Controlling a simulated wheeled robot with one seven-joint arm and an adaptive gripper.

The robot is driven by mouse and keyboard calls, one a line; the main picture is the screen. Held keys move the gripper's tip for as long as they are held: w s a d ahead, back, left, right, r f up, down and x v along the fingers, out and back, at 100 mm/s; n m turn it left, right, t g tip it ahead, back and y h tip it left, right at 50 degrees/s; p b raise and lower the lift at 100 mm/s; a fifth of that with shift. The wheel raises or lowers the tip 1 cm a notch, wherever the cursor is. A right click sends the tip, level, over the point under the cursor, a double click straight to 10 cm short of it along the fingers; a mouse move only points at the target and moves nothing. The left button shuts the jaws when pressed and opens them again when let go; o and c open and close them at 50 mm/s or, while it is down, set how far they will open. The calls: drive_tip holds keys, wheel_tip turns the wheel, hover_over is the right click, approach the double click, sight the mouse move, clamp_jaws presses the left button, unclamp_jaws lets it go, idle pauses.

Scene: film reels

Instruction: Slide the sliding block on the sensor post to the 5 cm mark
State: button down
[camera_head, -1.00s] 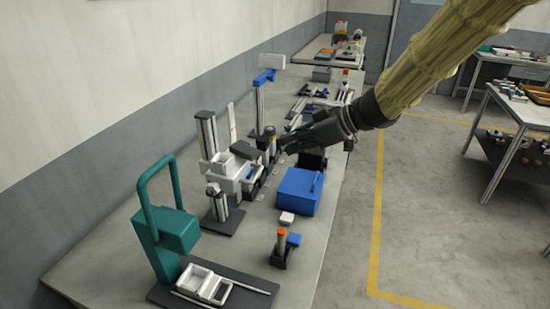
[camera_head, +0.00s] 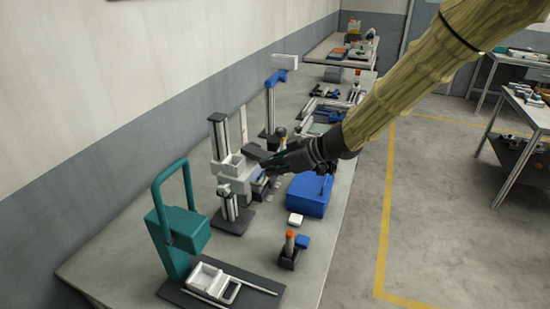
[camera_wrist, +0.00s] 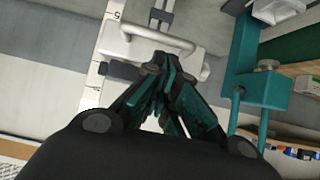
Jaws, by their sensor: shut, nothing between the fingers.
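The sensor post (camera_head: 217,135) is a grey metal column on a dark base, at the left-middle of the table. A white sliding block (camera_head: 233,168) sits on it, with a white bar handle that shows in the wrist view (camera_wrist: 150,42). A white scale strip (camera_wrist: 105,45) runs beside the post, with a "5" mark near the top; its other numbers are too small to read. My gripper (camera_head: 264,174) is shut and empty, just right of the block. In the wrist view its fingertips (camera_wrist: 160,68) appear close below the handle; whether they touch it I cannot tell.
A teal press (camera_head: 180,228) stands nearer on the table. A blue box (camera_head: 309,196), a small white block (camera_head: 295,220) and an orange-topped device (camera_head: 289,247) are to the right. A blue-topped stand (camera_head: 271,100) is behind.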

drive_tip(key=shift+a+f, duration=0.15)
drive_tip(key=shift+f, duration=0.35)
drive_tip(key=shift+f, duration=0.1)
wheel_tip(320, 180, down, 7)
drive_tip(key=b, duration=0.2)
drive_tip(key=shift+f, duration=0.15)
